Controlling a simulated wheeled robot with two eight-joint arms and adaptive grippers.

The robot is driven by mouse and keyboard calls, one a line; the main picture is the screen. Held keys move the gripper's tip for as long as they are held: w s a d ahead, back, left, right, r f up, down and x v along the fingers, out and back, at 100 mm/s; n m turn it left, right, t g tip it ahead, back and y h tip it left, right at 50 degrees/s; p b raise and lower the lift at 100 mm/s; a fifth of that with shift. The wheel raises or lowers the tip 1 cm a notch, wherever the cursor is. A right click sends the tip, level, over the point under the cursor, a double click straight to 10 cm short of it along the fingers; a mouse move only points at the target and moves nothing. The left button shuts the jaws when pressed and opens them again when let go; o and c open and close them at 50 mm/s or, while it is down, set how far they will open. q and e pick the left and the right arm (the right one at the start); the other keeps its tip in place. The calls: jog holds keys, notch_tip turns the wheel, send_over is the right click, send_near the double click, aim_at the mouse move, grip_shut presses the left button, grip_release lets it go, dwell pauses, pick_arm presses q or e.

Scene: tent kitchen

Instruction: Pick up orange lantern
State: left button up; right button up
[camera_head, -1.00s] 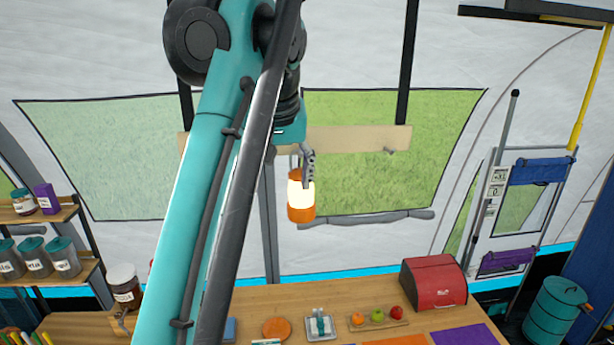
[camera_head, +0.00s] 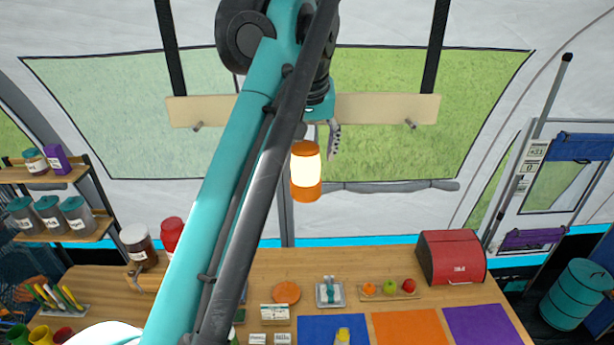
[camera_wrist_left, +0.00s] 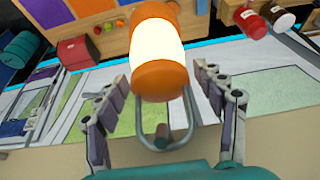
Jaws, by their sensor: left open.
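The orange lantern (camera_head: 306,173) has orange ends and a glowing white middle. It is upright below the wooden peg rail (camera_head: 385,108) in the head view; what holds it up is hidden. In the left wrist view the lantern (camera_wrist_left: 158,45) shows large, with its grey wire handle (camera_wrist_left: 170,140) toward my palm. My left gripper (camera_wrist_left: 160,90) is open, one finger on each side of the lantern, with visible gaps. In the head view only one finger of my left gripper (camera_head: 334,140) shows, above and right of the lantern; my arm hides the rest. My right gripper is not in view.
The wooden counter (camera_head: 380,260) below holds a red bread box (camera_head: 452,258), fruit on a board (camera_head: 390,290) and coloured mats (camera_head: 410,328). Shelves with jars (camera_head: 50,212) stand left. The tent wall is behind the rail. Open air surrounds the lantern's right side.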

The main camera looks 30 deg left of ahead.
pick_arm(q)
jog(key=shift+a+f, duration=0.1)
jog(key=shift+f, duration=0.3)
jog(key=shift+s, duration=0.15)
jog(key=shift+f, duration=0.1)
jog(key=c, duration=1)
grip_shut()
